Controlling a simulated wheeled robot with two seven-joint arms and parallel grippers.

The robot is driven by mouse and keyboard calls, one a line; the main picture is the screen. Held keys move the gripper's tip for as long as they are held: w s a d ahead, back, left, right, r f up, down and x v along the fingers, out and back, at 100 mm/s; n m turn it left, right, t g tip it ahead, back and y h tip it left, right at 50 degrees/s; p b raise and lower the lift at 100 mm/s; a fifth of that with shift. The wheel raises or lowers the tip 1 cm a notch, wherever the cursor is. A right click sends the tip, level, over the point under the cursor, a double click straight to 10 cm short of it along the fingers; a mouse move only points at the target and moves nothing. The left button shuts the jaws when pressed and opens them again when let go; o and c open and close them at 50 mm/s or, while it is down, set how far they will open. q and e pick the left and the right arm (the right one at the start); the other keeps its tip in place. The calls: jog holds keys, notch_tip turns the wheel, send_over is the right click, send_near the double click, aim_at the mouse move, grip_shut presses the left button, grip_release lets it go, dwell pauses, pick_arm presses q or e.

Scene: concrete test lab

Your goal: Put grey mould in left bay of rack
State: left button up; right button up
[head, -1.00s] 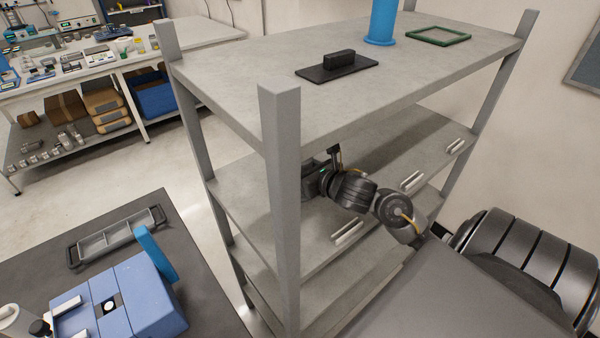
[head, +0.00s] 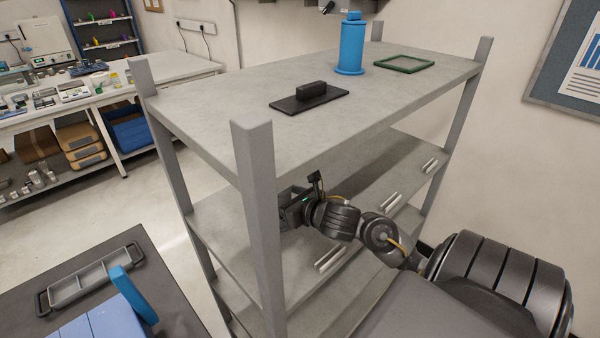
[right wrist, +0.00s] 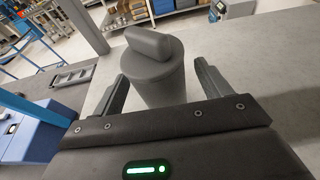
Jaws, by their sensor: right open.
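The grey mould (right wrist: 164,82), a round body with a rounded bar handle on top, stands upright on a grey shelf surface in the right wrist view. My right gripper (right wrist: 161,72) is open, with one finger on each side of the mould. I cannot tell whether either finger touches it. In the head view my right gripper (head: 292,208) reaches into the rack (head: 205,110) above the middle shelf, near its left end. The front left post and my arm hide the fingertips and the mould there. My left gripper is not in view.
The rack's top bears a black plate with a handle (head: 309,98), a blue cylinder (head: 351,48) and a green frame (head: 404,64). White strips (head: 330,258) mark the middle shelf's front. A dark table (head: 165,290) with a grey tray (head: 92,277) stands left.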

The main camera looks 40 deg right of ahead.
jog(key=p+v, duration=0.5)
jog(key=v, duration=0.6)
jog(key=shift+s, duration=0.1)
dwell(0.4)
